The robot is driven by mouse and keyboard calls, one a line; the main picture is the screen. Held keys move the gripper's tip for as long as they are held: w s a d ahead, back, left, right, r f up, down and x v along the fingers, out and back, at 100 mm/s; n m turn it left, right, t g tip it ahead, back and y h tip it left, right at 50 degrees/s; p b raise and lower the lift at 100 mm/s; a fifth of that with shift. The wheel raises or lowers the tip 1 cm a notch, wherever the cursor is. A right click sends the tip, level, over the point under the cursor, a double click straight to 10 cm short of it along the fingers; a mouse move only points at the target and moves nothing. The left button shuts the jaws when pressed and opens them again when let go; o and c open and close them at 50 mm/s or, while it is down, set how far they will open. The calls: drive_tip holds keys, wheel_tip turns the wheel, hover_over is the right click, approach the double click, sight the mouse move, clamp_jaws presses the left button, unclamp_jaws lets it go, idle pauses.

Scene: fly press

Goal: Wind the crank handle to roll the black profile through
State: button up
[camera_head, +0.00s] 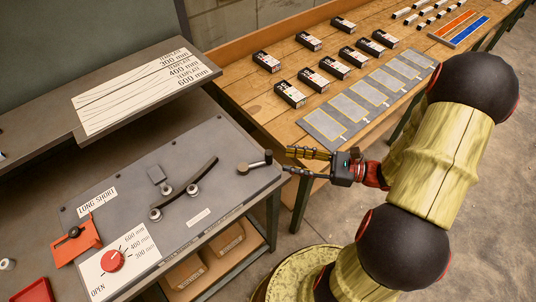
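The black profile (199,184) is a curved dark strip lying on the grey bench top. My gripper (287,160) is just right of the knob, beyond the bench edge. Its two fingers are apart, pointing left towards the knob, with nothing seen between them. A small gap shows between fingertips and knob.
A red dial (113,261) and an orange clamp-like part (77,239) are at the left of the bench top. A template board (145,85) lies on a raised shelf behind. A wooden table (262,98) with several small boxes stands behind my gripper.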

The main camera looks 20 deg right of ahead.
sight(269, 155)
drive_tip(key=shift+b+x, duration=1)
drive_tip(key=shift+x, duration=2.85)
drive_tip(key=shift+w+d, duration=0.1)
drive_tip(key=shift+w, duration=0.05)
drive_tip(key=shift+c, duration=0.5)
drive_tip(key=c, duration=0.7)
clamp_jaws()
